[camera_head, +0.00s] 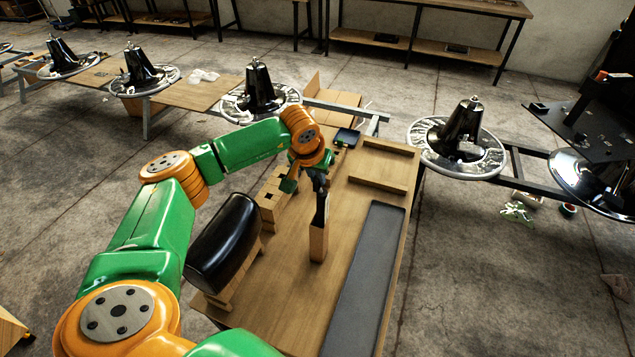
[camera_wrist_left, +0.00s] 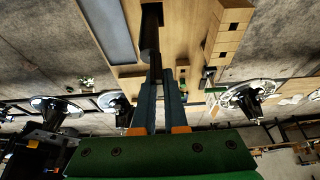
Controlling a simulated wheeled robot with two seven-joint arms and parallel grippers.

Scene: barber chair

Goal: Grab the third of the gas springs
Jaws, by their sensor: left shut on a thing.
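My left gripper (camera_head: 318,182) is over the wooden workbench (camera_head: 290,315), shut on a black gas spring (camera_head: 322,205). In the left wrist view the dark fingers (camera_wrist_left: 160,85) close around the black cylinder (camera_wrist_left: 150,36). Its far end meets a dark opening in light wood. In the head view it stands over an upright wooden block (camera_head: 318,243); I cannot tell whether its lower end is still inside. Other wooden blocks with dark square holes (camera_head: 271,204) stand to the left, partly behind my arm. My right gripper is not in view.
A black padded cushion (camera_head: 223,236) lies at the bench's left edge. A long grey tray (camera_head: 365,275) and an empty wooden frame tray (camera_head: 381,146) lie on the right. Chrome chair bases (camera_head: 459,140) stand on a rail behind the bench.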

